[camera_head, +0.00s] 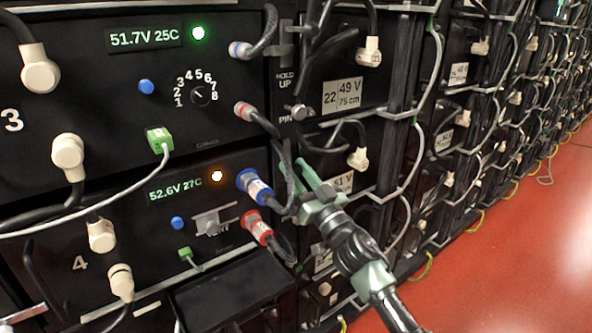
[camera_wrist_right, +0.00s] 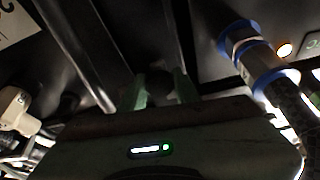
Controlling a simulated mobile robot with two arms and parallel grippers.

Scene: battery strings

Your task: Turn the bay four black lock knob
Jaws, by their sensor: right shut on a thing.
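Bay four (camera_head: 80,263) is the lower black module, marked 4, with a display reading 52.6V 27C and an orange light. My right gripper (camera_head: 303,186) is at the rack upright just right of bay four's blue-collared plug (camera_head: 255,186). In the right wrist view, its pale green fingertips (camera_wrist_right: 160,92) are shut on a dark round knob (camera_wrist_right: 159,82), which blends into the black panel. The blue-collared plug is also there, to the right (camera_wrist_right: 257,55). In the head view the gripper hides the knob, and its turn angle cannot be told. My left gripper is out of view.
A red-collared plug (camera_head: 258,228) and dark cables hang close left of the right gripper. Bay three (camera_head: 128,85) above has a green light and a PIN knob (camera_head: 299,112). A black box-like shape (camera_head: 235,290) juts out below. The red floor (camera_head: 510,255) at right is clear.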

